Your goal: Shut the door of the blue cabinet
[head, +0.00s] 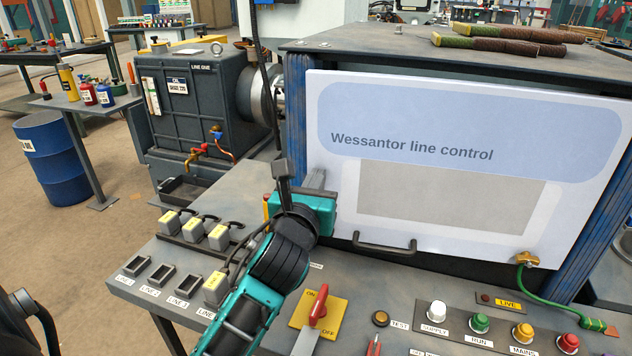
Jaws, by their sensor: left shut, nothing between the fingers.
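The blue cabinet (297,118) stands at the back of the control desk. Its white door (468,112) reads "Wessantor line control" and has a grey panel in its middle. A dark bar handle (384,247) sits at the door's lower edge. A dark strip shows under that edge; I cannot tell how wide any gap is. My left gripper (318,178) is shut and empty, beside the door's lower left edge; I cannot tell whether it touches. Its teal body and wrist hide part of the desk. My right gripper is not in view.
A green cable (548,291) runs from a brass fitting (527,259) at the door's lower right to the desk. A red-handled switch (318,304) and several coloured buttons (480,323) rise from the desk front. Green-brown rods (499,45) lie on the cabinet top.

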